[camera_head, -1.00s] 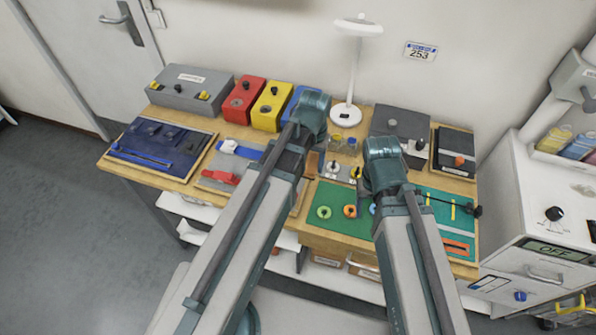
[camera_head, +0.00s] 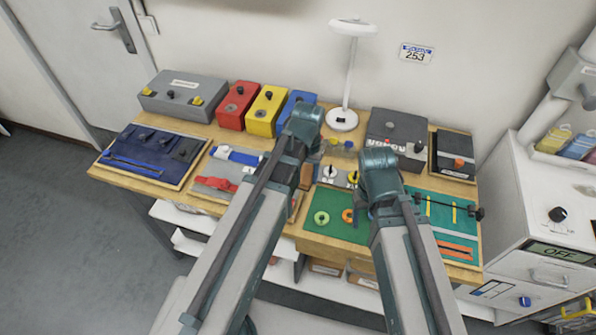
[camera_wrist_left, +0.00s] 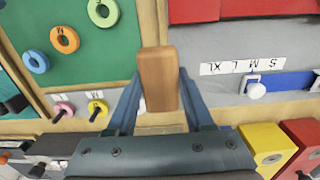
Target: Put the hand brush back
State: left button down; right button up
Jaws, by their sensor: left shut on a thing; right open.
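My left gripper (camera_wrist_left: 160,98) is shut on a brown wooden block-like piece, seemingly the hand brush (camera_wrist_left: 158,75). Its bristles cannot be made out. In the head view the brown piece (camera_head: 307,176) shows beside my left arm, between the grey board and the green mat. I cannot tell whether it touches the bench. My right gripper (camera_head: 371,211) is mostly hidden by its own arm, over the green mat, with nothing visible in it.
The green mat (camera_head: 334,228) carries coloured rings. The grey board (camera_wrist_left: 225,85) bears a size strip and red and blue pieces. Red (camera_head: 237,104), yellow (camera_head: 267,110) and blue boxes, a lamp (camera_head: 343,119) and a grey box (camera_head: 398,133) line the back. A blue board (camera_head: 150,152) lies left.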

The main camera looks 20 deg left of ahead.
pick_arm(q)
jog(key=w+a, duration=0.2)
jog(key=w, duration=0.1)
jog(key=shift+w+a+f, duration=0.15)
jog(key=shift+a+f, duration=0.05)
jog(key=shift+a, duration=0.2)
pick_arm(e)
jog(key=shift+f, duration=0.2)
pick_arm(q)
jog(key=shift+w+a, duration=0.2)
jog(key=shift+w, duration=0.1)
jog(key=f+b, duration=0.3)
jog(key=b, duration=0.1)
jog(key=shift+w+a+f, duration=0.15)
jog(key=shift+a+f, duration=0.05)
jog(key=shift+f, duration=0.15)
pick_arm(e)
notch_tip(320, 180, down, 4)
jog(key=shift+r, duration=0.2)
pick_arm(q)
jog(key=shift+f, duration=0.2)
pick_arm(e)
jog(key=shift+f, duration=0.2)
pick_arm(q)
jog(key=shift+c, duration=1.4)
grip_release()
jog(key=shift+r, duration=0.1)
jog(key=shift+r, duration=0.1)
pick_arm(e)
jog(key=shift+r, duration=0.2)
